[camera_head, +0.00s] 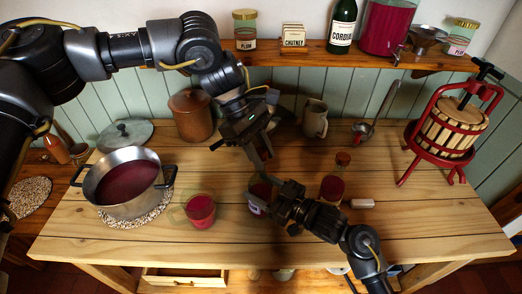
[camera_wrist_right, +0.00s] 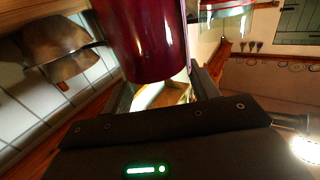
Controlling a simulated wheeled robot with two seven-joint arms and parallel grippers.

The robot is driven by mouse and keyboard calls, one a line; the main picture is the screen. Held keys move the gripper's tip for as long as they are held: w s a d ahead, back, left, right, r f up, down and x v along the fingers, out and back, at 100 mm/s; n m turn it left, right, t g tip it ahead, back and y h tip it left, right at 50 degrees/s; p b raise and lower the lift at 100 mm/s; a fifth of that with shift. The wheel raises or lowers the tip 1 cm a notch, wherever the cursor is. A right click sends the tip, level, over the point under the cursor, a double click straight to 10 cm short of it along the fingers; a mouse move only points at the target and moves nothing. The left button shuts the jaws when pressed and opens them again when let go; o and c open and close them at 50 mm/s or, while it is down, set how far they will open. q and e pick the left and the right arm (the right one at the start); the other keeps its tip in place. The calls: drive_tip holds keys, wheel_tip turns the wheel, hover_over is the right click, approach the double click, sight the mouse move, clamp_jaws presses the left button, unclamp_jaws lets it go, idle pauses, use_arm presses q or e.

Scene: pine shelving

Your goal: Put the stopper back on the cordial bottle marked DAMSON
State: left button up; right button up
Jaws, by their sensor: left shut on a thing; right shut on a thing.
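A bottle of dark red liquid (camera_head: 258,197) with a pale label stands on the table's middle; the lettering is too small to read. My right gripper (camera_head: 274,202) is shut on its side, and the red glass (camera_wrist_right: 142,38) fills the space between the fingers in the right wrist view. My left gripper (camera_head: 262,163) points down just above this bottle. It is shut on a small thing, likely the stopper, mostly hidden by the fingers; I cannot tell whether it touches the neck. A second red bottle (camera_head: 332,188) with a brown top stands to the right.
A pot of red liquid (camera_head: 125,205) sits on a mat at left, with a glass jug (camera_head: 200,211) beside it. A small pale block (camera_head: 362,203) lies right of the second bottle. A red-framed press (camera_head: 440,150) stands at back right. The front right tabletop is clear.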

use_arm(q)
drive_tip(key=shift+f, duration=0.8)
drive_tip(key=o, duration=1)
drive_tip(key=shift+o, duration=0.2)
drive_tip(key=shift+r, duration=0.1)
drive_tip(key=v, duration=1.2)
drive_tip(key=shift+s, duration=0.1)
use_arm(e)
drive_tip(key=o, duration=1.5)
drive_tip(key=shift+c, duration=0.2)
drive_tip(key=shift+d, duration=0.1)
